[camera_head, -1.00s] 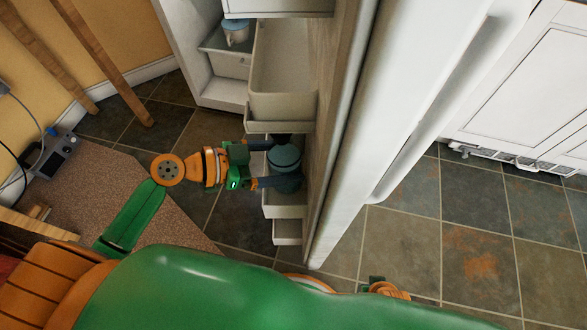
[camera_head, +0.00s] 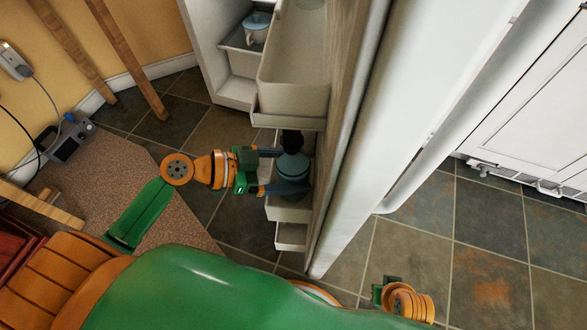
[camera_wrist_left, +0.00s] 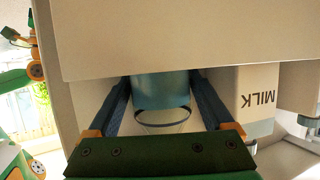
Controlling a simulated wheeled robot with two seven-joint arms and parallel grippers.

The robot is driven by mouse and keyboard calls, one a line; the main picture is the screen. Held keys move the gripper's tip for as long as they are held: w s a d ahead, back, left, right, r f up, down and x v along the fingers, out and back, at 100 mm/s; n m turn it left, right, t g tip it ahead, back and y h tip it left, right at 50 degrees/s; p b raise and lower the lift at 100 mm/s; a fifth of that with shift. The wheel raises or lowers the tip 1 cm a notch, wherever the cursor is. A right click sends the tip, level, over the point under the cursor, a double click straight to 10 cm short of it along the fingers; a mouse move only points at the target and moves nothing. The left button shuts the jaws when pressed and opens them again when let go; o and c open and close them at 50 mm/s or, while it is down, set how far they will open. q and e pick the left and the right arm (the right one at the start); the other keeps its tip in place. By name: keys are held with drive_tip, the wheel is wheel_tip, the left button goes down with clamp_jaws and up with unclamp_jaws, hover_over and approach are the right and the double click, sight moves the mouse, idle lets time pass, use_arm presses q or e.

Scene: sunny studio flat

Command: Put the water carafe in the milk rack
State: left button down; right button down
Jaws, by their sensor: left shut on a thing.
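The water carafe (camera_head: 293,167) is blue-teal with a dark top. My left gripper (camera_head: 280,172) is shut on it, one finger on each side, at the open fridge door. In the left wrist view the carafe (camera_wrist_left: 160,92) stands between the two fingers, its upper part hidden by a pale panel. A carton marked MILK (camera_wrist_left: 257,95), its letters upside down in the picture, is just to the right. A pale door rack (camera_head: 289,211) lies around and below the carafe; I cannot tell whether the carafe touches it. My right gripper (camera_head: 384,291) shows only in part at the bottom.
A larger door bin (camera_head: 290,112) is directly above the carafe. A lower small bin (camera_head: 290,236) is beneath. A light-blue-lidded cup (camera_head: 256,27) sits on a fridge shelf. Wooden legs (camera_head: 135,65) stand at the left. The tiled floor at the right is clear.

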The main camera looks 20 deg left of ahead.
drive_tip(key=shift+r, duration=0.25)
use_arm(q)
unclamp_jaws()
use_arm(e)
drive_tip(key=shift+r, duration=0.1)
drive_tip(key=shift+w, duration=0.1)
use_arm(q)
drive_tip(key=p+v, duration=0.2)
drive_tip(key=v, duration=0.9)
wheel_tip(320, 180, down, 17)
drive_tip(key=s+a+n+g+y, duration=0.1)
drive_tip(key=s+a+n+y, duration=0.15)
drive_tip(key=n+y, duration=0.35)
drive_tip(key=s+d+f+n+g+y, duration=0.1)
drive_tip(key=s+d+f+n+y, duration=0.1)
drive_tip(key=f, duration=0.5)
drive_tip(key=s+d+f+n+g+y, duration=0.1)
drive_tip(key=s+d+f+g+y, duration=0.1)
drive_tip(key=f, duration=0.5)
drive_tip(key=shift+s+d+f+n+g+y, duration=0.2)
drive_tip(key=shift+s+d+n+g+y, duration=0.15)
drive_tip(key=shift+s+y, duration=0.6)
use_arm(e)
drive_tip(key=f, duration=0.1)
drive_tip(key=s+f, duration=0.1)
drive_tip(key=f, duration=0.1)
drive_tip(key=shift+s+d+f, duration=0.25)
drive_tip(key=shift+s+f, duration=0.1)
drive_tip(key=shift+s, duration=0.05)
